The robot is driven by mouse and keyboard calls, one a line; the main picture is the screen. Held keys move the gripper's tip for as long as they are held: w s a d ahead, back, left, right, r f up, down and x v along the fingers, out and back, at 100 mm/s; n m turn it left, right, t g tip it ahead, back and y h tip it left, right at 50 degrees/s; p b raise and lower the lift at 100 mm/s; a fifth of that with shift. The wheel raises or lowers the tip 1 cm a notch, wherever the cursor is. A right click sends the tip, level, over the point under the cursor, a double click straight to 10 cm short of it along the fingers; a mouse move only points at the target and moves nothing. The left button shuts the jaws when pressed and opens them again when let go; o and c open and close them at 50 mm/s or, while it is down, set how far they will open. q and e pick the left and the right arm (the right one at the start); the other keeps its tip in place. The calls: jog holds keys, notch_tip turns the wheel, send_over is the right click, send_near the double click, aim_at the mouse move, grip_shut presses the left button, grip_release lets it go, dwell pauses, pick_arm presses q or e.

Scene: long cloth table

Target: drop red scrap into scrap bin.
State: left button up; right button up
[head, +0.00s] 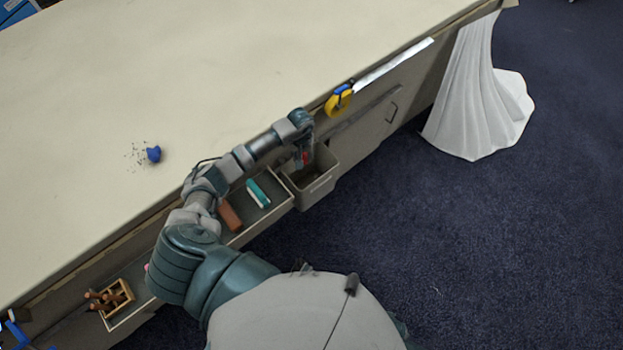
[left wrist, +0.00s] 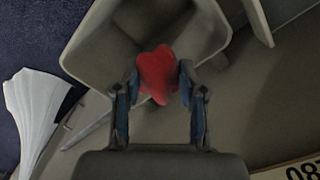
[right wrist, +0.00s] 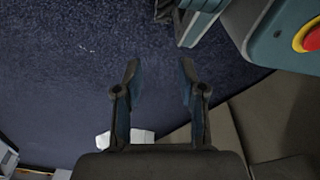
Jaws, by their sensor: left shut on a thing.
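The red scrap (left wrist: 157,73) is a crumpled red piece between the fingertips of my left gripper (left wrist: 157,80). My left gripper is shut on it. In the head view, my left gripper (head: 303,158) points down over the scrap bin, and a bit of red shows there. The scrap bin (head: 318,187) is a grey open-topped box on the table's front side. It also shows in the left wrist view (left wrist: 85,52), its opening behind the scrap. My right gripper (right wrist: 158,85) is open and empty above the blue carpet; the head view does not show it.
A tray (head: 281,206) beside the bin holds a brown block (head: 230,215) and a teal-and-white item (head: 258,193). A yellow tape measure (head: 338,100) hangs at the table edge. A blue lump (head: 153,154) with dark crumbs lies on the tabletop, which is otherwise largely clear.

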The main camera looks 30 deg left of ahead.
pick_arm(q)
jog(key=shift+d+f+b, duration=0.55)
jog(key=shift+d+f, duration=0.3)
jog(key=shift+f, duration=0.25)
jog(key=shift+d+f, duration=0.1)
jog(key=shift+f, duration=0.1)
jog(key=shift+a+f, duration=0.2)
jog(key=shift+a, duration=0.45)
jog(key=o, duration=0.9)
jog(key=shift+a, duration=0.15)
jog(key=shift+d+r, duration=0.25)
jog(key=shift+d, duration=0.4)
jog(key=r, duration=1.1)
jog(key=shift+w+a, duration=0.1)
jog(key=shift+a, duration=0.1)
jog(key=shift+d+r, duration=0.35)
jog(key=shift+r, duration=0.05)
pick_arm(e)
jog(key=w+r, duration=0.3)
jog(key=shift+d, duration=0.3)
